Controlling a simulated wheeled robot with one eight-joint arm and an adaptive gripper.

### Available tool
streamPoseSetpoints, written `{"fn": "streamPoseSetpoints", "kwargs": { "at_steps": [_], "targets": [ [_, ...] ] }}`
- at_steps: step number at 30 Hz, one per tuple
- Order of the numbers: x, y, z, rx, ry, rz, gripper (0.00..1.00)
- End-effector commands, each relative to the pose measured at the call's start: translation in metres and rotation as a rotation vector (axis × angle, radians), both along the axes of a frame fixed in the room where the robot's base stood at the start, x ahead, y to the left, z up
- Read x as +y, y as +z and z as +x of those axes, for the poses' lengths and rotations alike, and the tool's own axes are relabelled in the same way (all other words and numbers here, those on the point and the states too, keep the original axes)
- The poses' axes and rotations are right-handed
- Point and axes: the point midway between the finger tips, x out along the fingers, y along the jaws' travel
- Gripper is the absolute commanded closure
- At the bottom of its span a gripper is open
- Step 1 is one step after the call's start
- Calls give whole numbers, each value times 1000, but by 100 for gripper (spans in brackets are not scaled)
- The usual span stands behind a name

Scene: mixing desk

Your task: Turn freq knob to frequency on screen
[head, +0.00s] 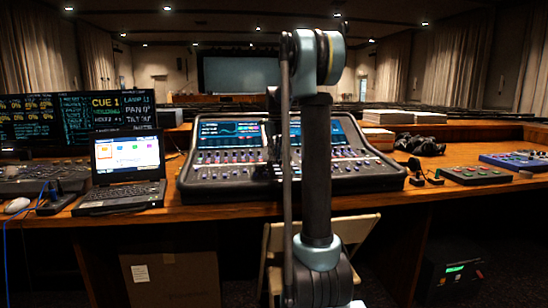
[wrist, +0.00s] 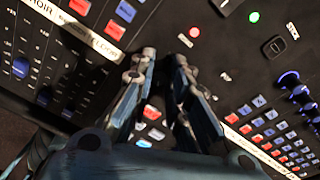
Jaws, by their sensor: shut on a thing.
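The mixing desk (head: 222,193) stands on the wooden table, with rows of faders. Its left screen (head: 228,129) shows a curve, but its figures are too small to read. My gripper (wrist: 163,62) hangs over the panel in the wrist view, with its two fingers close together. It is shut on a small control, taken to be the freq knob, which the fingers hide. In the head view my gripper is at the middle of the desk, largely hidden by my arm. Several blue-capped knobs (wrist: 290,79) stand apart at the right in the wrist view.
A laptop (head: 127,168) stands left of the desk. A chair (head: 355,228) is below the table's front.

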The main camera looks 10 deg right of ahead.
Motion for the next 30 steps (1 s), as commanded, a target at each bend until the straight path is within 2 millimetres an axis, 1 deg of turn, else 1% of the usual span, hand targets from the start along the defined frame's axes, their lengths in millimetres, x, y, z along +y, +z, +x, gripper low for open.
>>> {"fn": "streamPoseSetpoints", "kwargs": {
  "at_steps": [1,2,3,4,13,17,20,30],
  "targets": [
    [-1,0,2,-4,-1,-1,80],
    [-1,0,2,-4,-1,-1,73],
    [-1,0,2,-3,-1,-2,64],
    [-1,0,1,-3,-1,-2,62],
    [0,0,0,-1,0,0,62],
    [0,6,0,0,0,-1,62],
    [0,18,0,0,0,-1,62],
    [0,79,0,0,0,-1,62]
  ]
}}
